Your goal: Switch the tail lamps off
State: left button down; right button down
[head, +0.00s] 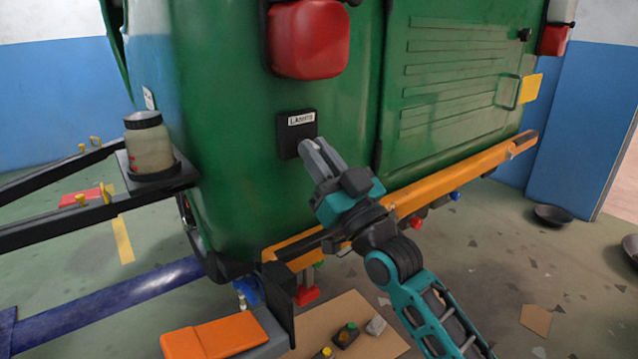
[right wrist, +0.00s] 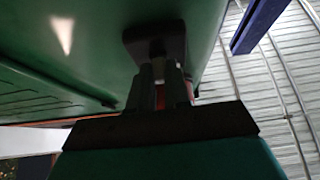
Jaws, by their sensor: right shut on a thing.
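A black switch box (head: 284,133) with a white label reading "LAMPS" is on the green rickshaw body (head: 225,150), below the red tail lamp (head: 309,45). A second red tail lamp (head: 553,40) is at the far right. I cannot tell whether either is lit. My right gripper (head: 310,150) is at the box's lower right. In the right wrist view its fingers (right wrist: 160,86) reach the dark box (right wrist: 153,38), shut on a small pale part, apparently the switch lever; the fingers mostly hide it. My left gripper is not in view.
An orange bumper bar (head: 460,172) runs under the body, close below my right gripper. A jar (head: 149,143) stands on a black bracket at left. Cardboard (head: 370,345) with small items and an orange pad (head: 215,338) are below.

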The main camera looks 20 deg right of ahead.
jog(key=t+b, duration=0.1)
jog(key=b, duration=0.1)
jog(key=f+t+y+b, duration=0.1)
jog(key=b, duration=0.1)
jog(key=shift+w+b, duration=0.2)
jog(key=shift+b, duration=0.15)
jog(key=shift+t, duration=0.3)
jog(key=c, duration=1.1)
grip_release()
jog(key=v, duration=1.2)
jog(key=shift+s+f, duration=0.25)
jog(key=shift+s, duration=0.05)
